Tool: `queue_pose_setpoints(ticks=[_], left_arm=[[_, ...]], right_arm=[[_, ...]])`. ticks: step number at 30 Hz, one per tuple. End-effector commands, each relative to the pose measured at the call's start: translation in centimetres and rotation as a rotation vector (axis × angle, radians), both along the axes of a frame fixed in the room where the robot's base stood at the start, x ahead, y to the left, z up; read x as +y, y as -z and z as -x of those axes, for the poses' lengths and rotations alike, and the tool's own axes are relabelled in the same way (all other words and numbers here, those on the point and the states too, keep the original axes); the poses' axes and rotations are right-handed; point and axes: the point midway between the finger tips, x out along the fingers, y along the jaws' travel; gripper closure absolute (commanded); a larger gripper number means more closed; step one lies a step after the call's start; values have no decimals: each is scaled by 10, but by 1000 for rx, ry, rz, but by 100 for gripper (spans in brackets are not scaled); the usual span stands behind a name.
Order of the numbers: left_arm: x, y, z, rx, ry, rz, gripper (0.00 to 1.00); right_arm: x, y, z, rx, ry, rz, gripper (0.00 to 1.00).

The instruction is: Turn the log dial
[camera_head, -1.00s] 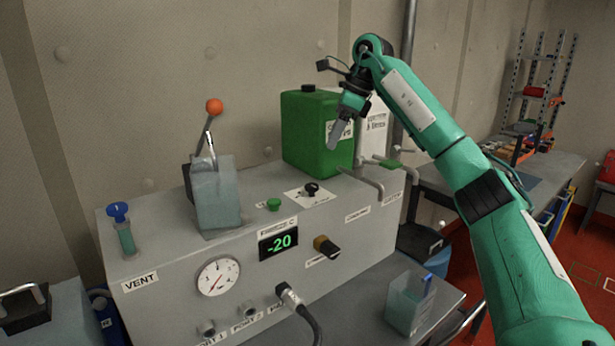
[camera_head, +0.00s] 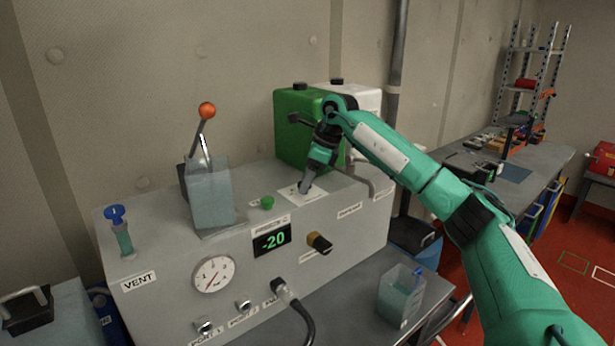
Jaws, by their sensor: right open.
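A small white label plate (camera_head: 290,192) lies on top of the grey console (camera_head: 345,235). The dark knob on this plate is now hidden behind my right gripper (camera_head: 304,188). The gripper is open and points down at the knob's place; contact cannot be told. The labels are too small to tell which knob is the log dial. My left gripper is out of view.
A green canister (camera_head: 293,125) and a white one (camera_head: 362,98) stand close behind my right gripper. A lever with an orange ball (camera_head: 207,110) rises at left. A green button (camera_head: 267,202) is beside the plate. A clear container (camera_head: 397,300) stands on the lower table.

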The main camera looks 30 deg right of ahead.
Motion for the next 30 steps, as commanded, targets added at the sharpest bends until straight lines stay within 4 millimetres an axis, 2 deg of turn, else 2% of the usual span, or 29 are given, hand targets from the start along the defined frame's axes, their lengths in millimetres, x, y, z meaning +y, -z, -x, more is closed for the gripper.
queue_pose_setpoints(ticks=[4, 5, 11, 20, 30], left_arm=[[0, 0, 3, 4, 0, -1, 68], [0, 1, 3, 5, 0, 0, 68], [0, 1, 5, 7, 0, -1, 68], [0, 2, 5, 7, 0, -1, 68], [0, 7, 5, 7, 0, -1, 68]], right_arm=[[0, 0, 0, 0, 0, 0, 46], [0, 0, 0, 0, 0, 0, 50], [0, 0, 0, 0, 0, 0, 89], [0, 0, 0, 0, 25, 0, 91], [1, 1, 1, -1, 226, 1, 91]])
